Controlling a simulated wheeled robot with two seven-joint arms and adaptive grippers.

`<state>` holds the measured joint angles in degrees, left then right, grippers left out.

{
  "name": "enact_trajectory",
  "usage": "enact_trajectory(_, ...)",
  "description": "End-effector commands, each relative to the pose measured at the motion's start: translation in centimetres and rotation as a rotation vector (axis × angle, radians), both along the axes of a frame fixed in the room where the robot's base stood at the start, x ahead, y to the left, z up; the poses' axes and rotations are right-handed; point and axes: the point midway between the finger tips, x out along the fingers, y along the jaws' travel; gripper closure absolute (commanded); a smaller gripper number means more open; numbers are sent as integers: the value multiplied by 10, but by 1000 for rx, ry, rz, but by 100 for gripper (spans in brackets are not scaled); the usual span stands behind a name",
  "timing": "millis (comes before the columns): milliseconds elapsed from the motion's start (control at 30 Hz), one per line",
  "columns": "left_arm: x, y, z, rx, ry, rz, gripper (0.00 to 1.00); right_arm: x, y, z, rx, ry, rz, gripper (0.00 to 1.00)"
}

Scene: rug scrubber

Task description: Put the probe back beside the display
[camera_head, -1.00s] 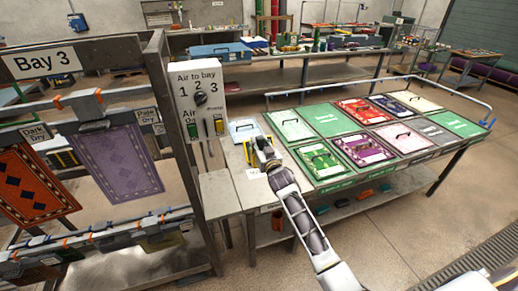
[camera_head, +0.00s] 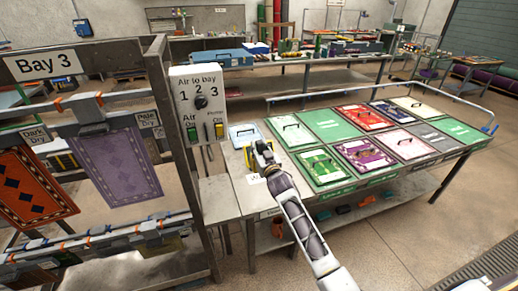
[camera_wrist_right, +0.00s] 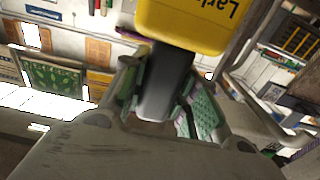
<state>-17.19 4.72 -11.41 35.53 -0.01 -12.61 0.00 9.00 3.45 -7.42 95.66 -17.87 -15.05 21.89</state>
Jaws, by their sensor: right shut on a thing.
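My right gripper (camera_head: 257,152) is over the left end of the work table. In the right wrist view its fingers (camera_wrist_right: 160,98) are shut on a dark grey handle, which I take to be the probe (camera_wrist_right: 165,78). A yellow block (camera_wrist_right: 190,22) with upside-down black lettering, partly cut off, meets the handle's far end. I cannot tell whether they are joined or only touching. In the head view the probe is mostly hidden by the gripper, and a yellow-and-black shape (camera_head: 246,158) shows just left of it. I cannot make out the display for certain. My left gripper is not in view.
A pale blue panel (camera_head: 243,132) with a handle lies behind my gripper. Several green, red, purple and white handled panels (camera_head: 366,153) cover the table to the right. An air control box (camera_head: 198,97) and the Bay 3 rack (camera_head: 158,100) stand close on the left.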

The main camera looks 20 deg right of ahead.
Motion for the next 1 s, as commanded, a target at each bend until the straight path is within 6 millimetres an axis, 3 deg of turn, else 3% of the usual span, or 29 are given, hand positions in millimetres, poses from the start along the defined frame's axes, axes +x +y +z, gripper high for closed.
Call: enact_trajectory(1000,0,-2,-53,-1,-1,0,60,0,0,-57,-1,-2,1,100)
